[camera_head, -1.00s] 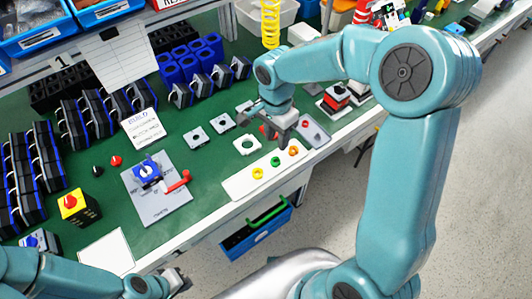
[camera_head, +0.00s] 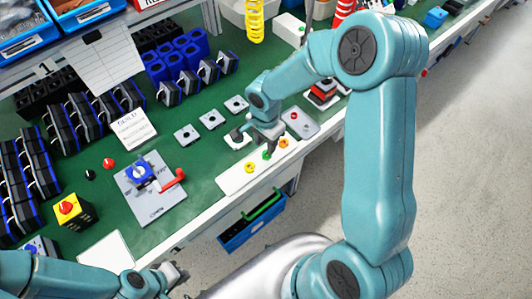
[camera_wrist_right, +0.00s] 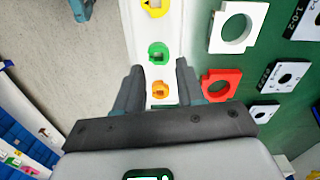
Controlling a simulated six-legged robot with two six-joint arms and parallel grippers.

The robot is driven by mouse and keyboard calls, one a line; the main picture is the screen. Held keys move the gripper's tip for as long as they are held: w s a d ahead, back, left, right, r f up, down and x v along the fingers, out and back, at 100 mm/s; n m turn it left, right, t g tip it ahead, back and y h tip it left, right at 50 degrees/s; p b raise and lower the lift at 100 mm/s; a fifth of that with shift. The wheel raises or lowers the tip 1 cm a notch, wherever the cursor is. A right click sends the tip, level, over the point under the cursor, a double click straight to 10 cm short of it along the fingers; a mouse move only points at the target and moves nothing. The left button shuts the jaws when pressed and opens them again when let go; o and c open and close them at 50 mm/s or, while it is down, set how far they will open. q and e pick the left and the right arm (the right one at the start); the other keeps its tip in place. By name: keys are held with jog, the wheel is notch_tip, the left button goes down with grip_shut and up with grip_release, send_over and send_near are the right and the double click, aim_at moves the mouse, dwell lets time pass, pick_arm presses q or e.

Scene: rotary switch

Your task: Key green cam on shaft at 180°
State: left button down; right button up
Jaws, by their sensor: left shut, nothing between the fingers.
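The green cam (camera_wrist_right: 158,54) lies on a white strip (camera_head: 232,183) between a yellow cam (camera_head: 249,167) and an orange cam (camera_head: 284,142). My right gripper (camera_head: 269,152) is open and points down over the strip; in the wrist view its fingers flank the orange cam (camera_wrist_right: 160,89), with the green cam just ahead of the fingertips. A blue rotary switch body (camera_head: 140,173) sits on a grey plate (camera_head: 150,206) with a red handle (camera_head: 172,182). My left gripper (camera_head: 172,275) is shut and empty at the bottom.
A red square ring (camera_wrist_right: 222,84) and a white square ring (camera_wrist_right: 232,27) lie beside the strip. Grey square plates (camera_head: 187,134) lie behind it. A yellow box with a red button (camera_head: 70,211) stands left. A grey tray (camera_head: 298,122) lies right. Green mat between switch and strip is clear.

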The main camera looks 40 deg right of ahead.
aim_at(266, 151)
notch_tip(266, 151, down, 4)
jog(key=shift+s+d+p, duration=0.1)
jog(key=shift+s+p, duration=0.05)
jog(key=shift+p, duration=0.3)
jog(key=shift+f, duration=0.55)
jog(key=c, duration=0.7)
jog(key=shift+r, duration=0.1)
